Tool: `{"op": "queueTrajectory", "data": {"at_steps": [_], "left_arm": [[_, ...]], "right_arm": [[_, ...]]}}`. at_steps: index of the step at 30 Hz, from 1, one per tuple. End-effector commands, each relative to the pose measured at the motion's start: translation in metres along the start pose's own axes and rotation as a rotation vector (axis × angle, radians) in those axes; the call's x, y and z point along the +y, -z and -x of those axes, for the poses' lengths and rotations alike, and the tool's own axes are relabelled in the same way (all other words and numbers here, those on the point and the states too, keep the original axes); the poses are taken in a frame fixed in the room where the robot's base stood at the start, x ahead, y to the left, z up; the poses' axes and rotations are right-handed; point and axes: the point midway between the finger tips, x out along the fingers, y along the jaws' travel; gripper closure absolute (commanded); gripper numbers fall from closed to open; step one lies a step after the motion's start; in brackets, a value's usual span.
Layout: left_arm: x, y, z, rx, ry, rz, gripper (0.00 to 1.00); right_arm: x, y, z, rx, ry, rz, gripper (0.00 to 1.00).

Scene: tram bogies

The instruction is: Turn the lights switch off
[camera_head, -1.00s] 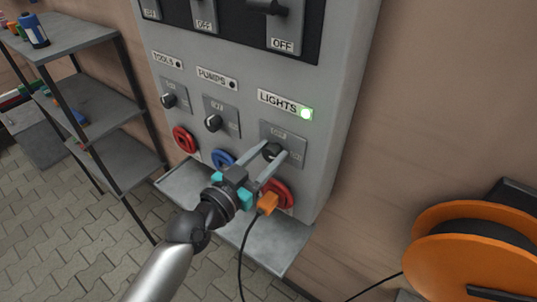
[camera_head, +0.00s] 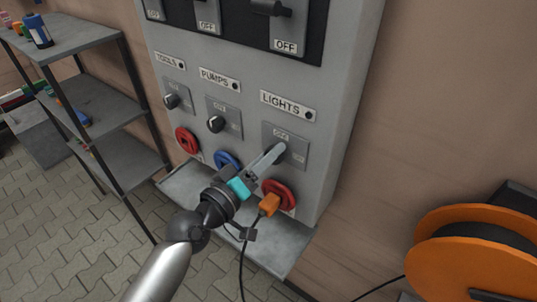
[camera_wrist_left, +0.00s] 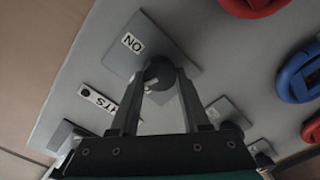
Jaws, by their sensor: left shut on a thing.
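The lights switch is a dark round knob on a square grey plate (camera_head: 298,149), under the LIGHTS label (camera_head: 279,103) on the grey panel. The small lamp (camera_head: 310,115) beside that label is dark. My left gripper (camera_head: 276,153) is shut on the knob, with its fingers turned so that one hides the other in the head view. In the wrist view the knob (camera_wrist_left: 158,70) sits between the fingertips, and the plate's ON mark (camera_wrist_left: 131,42) shows beside it. The knob is mostly hidden in the head view. My right gripper is not in view.
An orange plug (camera_head: 268,205) with a black cable sits at the red socket (camera_head: 284,192) just below my left gripper. The PUMPS knob (camera_head: 216,124) and TOOLS knob (camera_head: 171,101) are to the left. An orange cable reel (camera_head: 460,267) stands at lower right.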

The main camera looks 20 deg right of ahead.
Motion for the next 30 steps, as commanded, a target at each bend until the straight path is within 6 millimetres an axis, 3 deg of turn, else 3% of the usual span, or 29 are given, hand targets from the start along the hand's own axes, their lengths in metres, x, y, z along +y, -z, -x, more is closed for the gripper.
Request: {"op": "queueTrajectory", "data": {"at_steps": [12, 30], "left_arm": [[-0.0021, -0.0008, 0.0000, -0.001, 0.001, 0.275, 1.00], [-0.0026, -0.0011, 0.0000, -0.001, 0.001, 0.356, 1.00]], "right_arm": [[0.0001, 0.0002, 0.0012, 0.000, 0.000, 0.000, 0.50], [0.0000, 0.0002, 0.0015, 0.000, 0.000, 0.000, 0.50]]}}
